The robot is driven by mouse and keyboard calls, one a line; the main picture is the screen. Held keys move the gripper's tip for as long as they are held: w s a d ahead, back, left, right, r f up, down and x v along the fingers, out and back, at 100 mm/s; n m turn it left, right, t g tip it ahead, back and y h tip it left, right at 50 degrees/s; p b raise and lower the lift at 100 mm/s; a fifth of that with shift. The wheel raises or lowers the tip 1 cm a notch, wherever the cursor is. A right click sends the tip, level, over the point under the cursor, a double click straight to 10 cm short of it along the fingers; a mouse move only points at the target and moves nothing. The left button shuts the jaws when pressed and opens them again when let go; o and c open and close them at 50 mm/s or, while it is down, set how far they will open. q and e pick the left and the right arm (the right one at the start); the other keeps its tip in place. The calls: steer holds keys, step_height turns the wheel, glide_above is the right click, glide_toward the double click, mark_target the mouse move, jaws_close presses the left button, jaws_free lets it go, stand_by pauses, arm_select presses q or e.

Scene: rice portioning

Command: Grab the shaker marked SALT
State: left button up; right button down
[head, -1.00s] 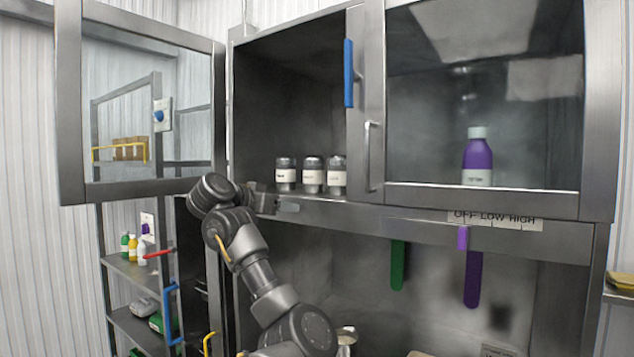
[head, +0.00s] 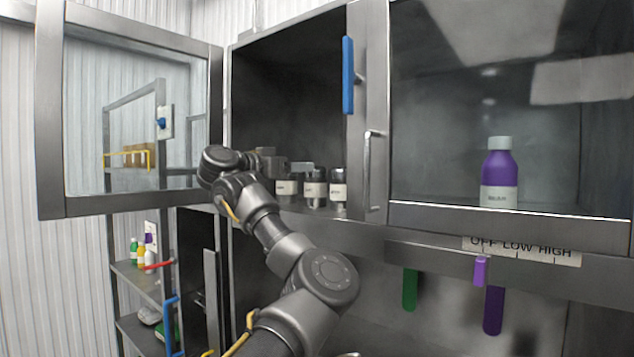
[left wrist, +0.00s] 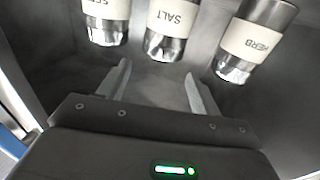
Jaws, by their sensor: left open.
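The shaker marked SALT (left wrist: 171,22) is in the middle of a row of three in the left wrist view, its label upside down there. In the head view the middle shaker (head: 315,189) stands upright on the cabinet shelf. My left gripper (left wrist: 158,70) is open and empty, its two fingers pointing toward the SALT shaker with a small gap between. In the head view my left gripper (head: 296,166) is inside the cabinet opening, by the tops of the left and middle shakers, partly hiding them. My right gripper is not in view.
A shaker marked HERB (left wrist: 256,40) stands on one side, and another with a partly cut-off label (left wrist: 106,20) on the other. The cabinet's glass door (head: 135,205) is swung open at left. A closed glass door covers a purple bottle (head: 499,173).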

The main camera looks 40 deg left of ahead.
mark_target(320, 167)
arm_select(q)
steer(key=w, duration=0.2)
steer(key=w+p, duration=0.1)
steer(key=w, duration=0.1)
steer(key=shift+d+f, duration=0.15)
steer(key=shift+w+d+r+p, duration=0.2)
steer(key=shift+w+r+p, duration=0.35)
steer(key=shift+p, duration=0.7)
steer(key=w+p, duration=0.1)
steer(key=w, duration=0.1)
steer(key=w+p, duration=0.1)
steer(key=shift+w+d+f+p, duration=0.2)
steer(key=shift+f+p, duration=0.05)
steer(key=shift+p, duration=0.1)
steer(key=shift+w+f, duration=0.1)
steer(key=shift+w, duration=0.15)
steer(key=shift+f, duration=0.1)
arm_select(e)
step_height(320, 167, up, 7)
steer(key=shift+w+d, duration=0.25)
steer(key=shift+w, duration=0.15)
arm_select(q)
steer(key=c, duration=0.7)
steer(key=shift+c, duration=0.3)
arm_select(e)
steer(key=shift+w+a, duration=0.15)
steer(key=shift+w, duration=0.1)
